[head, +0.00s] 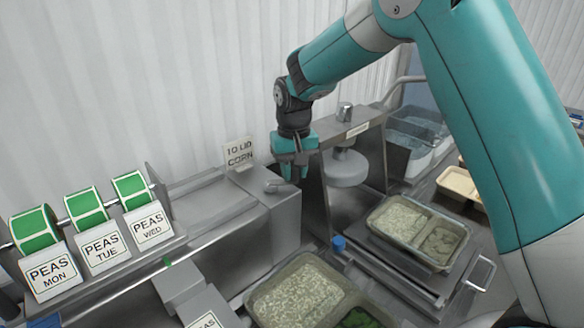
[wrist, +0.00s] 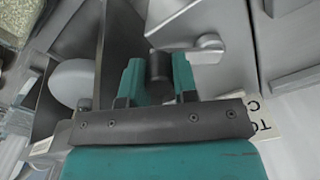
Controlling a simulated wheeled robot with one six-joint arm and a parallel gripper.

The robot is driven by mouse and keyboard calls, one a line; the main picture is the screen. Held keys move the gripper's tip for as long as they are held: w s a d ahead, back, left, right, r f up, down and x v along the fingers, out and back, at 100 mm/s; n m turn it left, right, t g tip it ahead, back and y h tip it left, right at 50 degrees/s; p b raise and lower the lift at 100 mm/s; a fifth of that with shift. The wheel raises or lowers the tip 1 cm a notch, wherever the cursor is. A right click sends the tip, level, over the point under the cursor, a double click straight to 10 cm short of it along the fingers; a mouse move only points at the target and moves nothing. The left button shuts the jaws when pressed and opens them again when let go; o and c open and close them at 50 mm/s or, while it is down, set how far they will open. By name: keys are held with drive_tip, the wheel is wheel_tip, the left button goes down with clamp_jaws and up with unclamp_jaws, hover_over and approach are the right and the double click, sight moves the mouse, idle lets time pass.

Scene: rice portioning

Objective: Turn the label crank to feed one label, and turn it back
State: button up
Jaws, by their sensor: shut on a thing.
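The label crank (head: 277,186) is a small grey lever on top of the metal housing, left of the press. In the wrist view its grey arm (wrist: 205,46) runs to a dark cylindrical knob (wrist: 158,68). My gripper (head: 293,172) has teal fingers and points down at the crank's end. In the wrist view my gripper (wrist: 158,80) is shut on the knob, one finger on each side. In the head view the fingers hide the knob. Three green label rolls (head: 85,209) hang on a rod at the left, above cards reading PEAS MON, TUE and WED.
A sign reading TO LID CORN (head: 239,153) stands just behind the crank. A press with a round grey head (head: 345,168) is close on the right. Filled trays (head: 412,264) lie at the right and front. A corrugated wall (head: 120,80) is behind.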

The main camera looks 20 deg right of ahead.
drive_tip(key=m, duration=0.1)
drive_tip(key=s+m, duration=0.1)
drive_tip(key=shift+s+a+m, duration=0.15)
drive_tip(key=shift+a+m, duration=0.05)
drive_tip(key=shift+m, duration=0.2)
drive_tip(key=m, duration=0.1)
drive_tip(key=s+m, duration=0.1)
drive_tip(key=shift+a+m, duration=0.35)
drive_tip(key=shift+m, duration=0.05)
drive_tip(key=shift+s+a+r+m, duration=0.1)
drive_tip(key=shift+s+a+m, duration=0.2)
drive_tip(key=shift+m, duration=0.65)
drive_tip(key=shift+s+a+f+m, duration=0.15)
drive_tip(key=shift+a+m, duration=0.25)
drive_tip(key=shift+m, duration=0.5)
drive_tip(key=shift+s+a+r+m, duration=0.15)
drive_tip(key=shift+s+a+m, duration=0.2)
drive_tip(key=shift+m, duration=0.6)
drive_tip(key=o, duration=0.9)
